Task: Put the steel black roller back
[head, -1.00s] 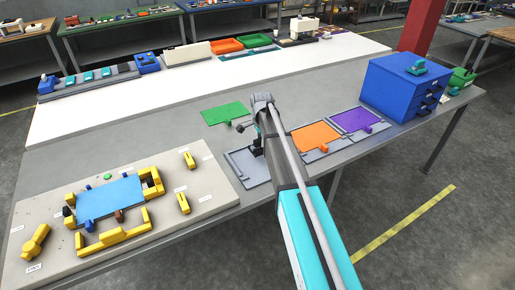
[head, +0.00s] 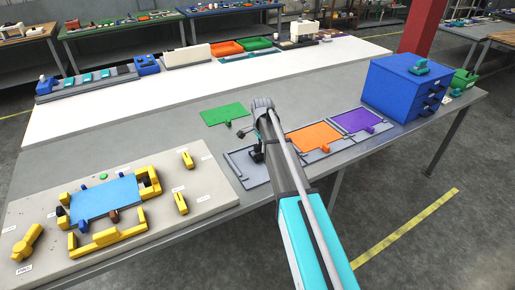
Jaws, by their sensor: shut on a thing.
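My gripper (head: 256,147) is at the end of my arm, low over the grey tray (head: 240,168) at the left of the tray row. It is small in the head view and partly hidden by my arm. It is shut on a small dark thing, which I take to be the steel black roller (head: 257,156). The roller's outline is unclear, and I cannot tell whether it touches the tray.
Orange (head: 314,136) and purple (head: 355,121) plates lie in trays to the right, near a blue drawer cabinet (head: 395,92). A green plate (head: 226,114) lies behind. A fixture board (head: 150,165) with yellow blocks is at left. The white strip (head: 210,86) has clear room.

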